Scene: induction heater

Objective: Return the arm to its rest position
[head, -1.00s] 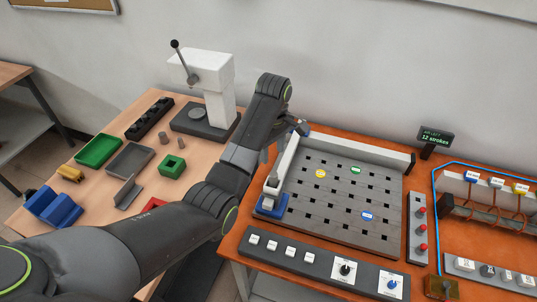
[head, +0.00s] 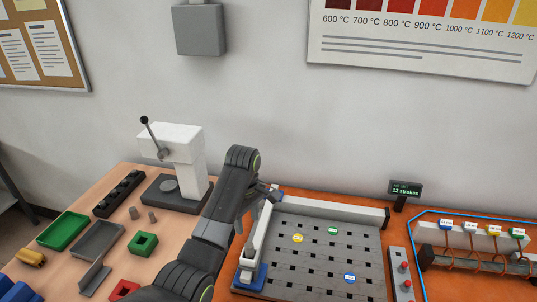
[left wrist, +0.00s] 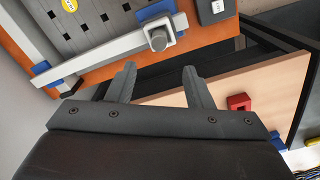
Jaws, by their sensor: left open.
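My left arm reaches in from the bottom of the head view. Its gripper (head: 272,194) hangs near the back left corner of the grey perforated plate (head: 312,268), beside the white bar. In the left wrist view the two fingers of the left gripper (left wrist: 158,82) stand apart with nothing between them. Beyond them are the white bar (left wrist: 105,48) with a grey knob (left wrist: 158,40), and the edge of the wooden table. My right gripper is not in view.
A white press (head: 180,155) with a lever stands on the left table. Green tray (head: 63,230), grey tray (head: 97,240), green block (head: 143,243) and red block (left wrist: 239,102) lie there. A small display (head: 405,188) reads "12 strokes". Copper coils (head: 480,250) stand at right.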

